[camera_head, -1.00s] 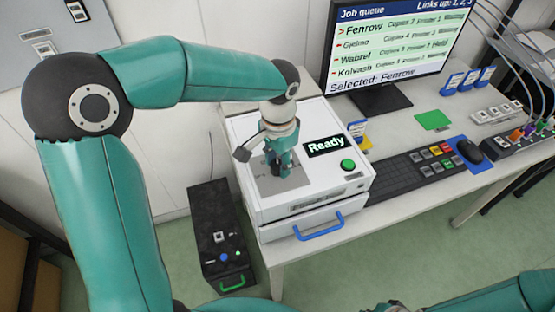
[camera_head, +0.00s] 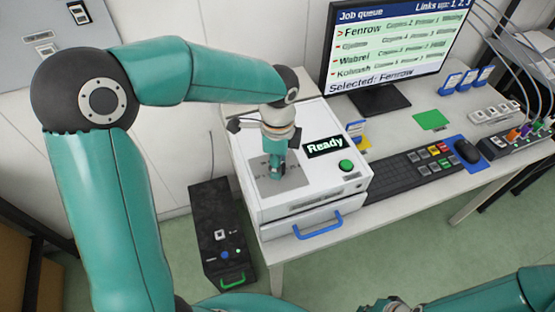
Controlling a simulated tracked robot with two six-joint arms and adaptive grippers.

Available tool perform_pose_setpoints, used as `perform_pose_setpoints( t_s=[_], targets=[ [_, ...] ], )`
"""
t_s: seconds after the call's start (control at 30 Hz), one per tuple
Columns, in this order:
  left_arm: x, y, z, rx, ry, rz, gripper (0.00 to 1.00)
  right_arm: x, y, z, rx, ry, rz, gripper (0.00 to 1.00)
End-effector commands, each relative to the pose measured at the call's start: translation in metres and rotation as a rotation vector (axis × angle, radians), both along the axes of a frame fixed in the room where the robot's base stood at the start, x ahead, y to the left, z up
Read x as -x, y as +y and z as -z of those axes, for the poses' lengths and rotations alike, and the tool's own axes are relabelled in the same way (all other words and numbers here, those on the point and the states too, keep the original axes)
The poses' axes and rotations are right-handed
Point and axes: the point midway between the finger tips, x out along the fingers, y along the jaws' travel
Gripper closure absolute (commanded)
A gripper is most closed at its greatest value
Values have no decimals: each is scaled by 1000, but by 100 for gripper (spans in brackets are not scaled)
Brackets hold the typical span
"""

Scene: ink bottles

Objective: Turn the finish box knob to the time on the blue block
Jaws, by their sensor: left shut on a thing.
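The white finish box (camera_head: 330,190) stands on the table's left end, with a "Ready" display (camera_head: 324,147), a round green button (camera_head: 346,165) and a grey dial panel (camera_head: 296,181) on top. My left gripper (camera_head: 277,174) points down over this panel and is shut on the knob, which the fingers hide. The dial marks are mostly hidden or too small to read. The blue block cannot be told for sure; a small blue and yellow item (camera_head: 357,131) stands behind the box. My right arm shows at the bottom right, but its gripper cannot be made out.
A monitor (camera_head: 395,50) shows a job queue with Fenrow selected. A black computer case (camera_head: 212,235) stands on the floor at left.

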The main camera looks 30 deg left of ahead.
Motion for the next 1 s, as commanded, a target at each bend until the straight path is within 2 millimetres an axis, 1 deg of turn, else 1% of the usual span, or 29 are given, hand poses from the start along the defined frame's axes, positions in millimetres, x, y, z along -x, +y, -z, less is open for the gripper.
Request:
perform_pose_setpoints(
  t_s=[0.03, 0.2, 0.5, 0.7, 1.0],
  targets=[
    [-2, 0, -3, 1, -9, 42, 96, 0, 0, -3, 0, 0, 0, 100],
    [-2, 0, -3, 1, -9, 190, 96, 0, 0, -7, 0, 0, 0, 100],
    [-2, 1, -3, 0, -10, 372, 96, 0, 0, -12, 0, 0, 0, 100],
    [-3, 1, -3, -1, -12, 428, 96, 0, 0, -13, 0, 0, 0, 100],
    [-3, 1, -2, -2, -13, 444, 96, 0, 0, -14, 0, 0, 0, 100]
  ],
)
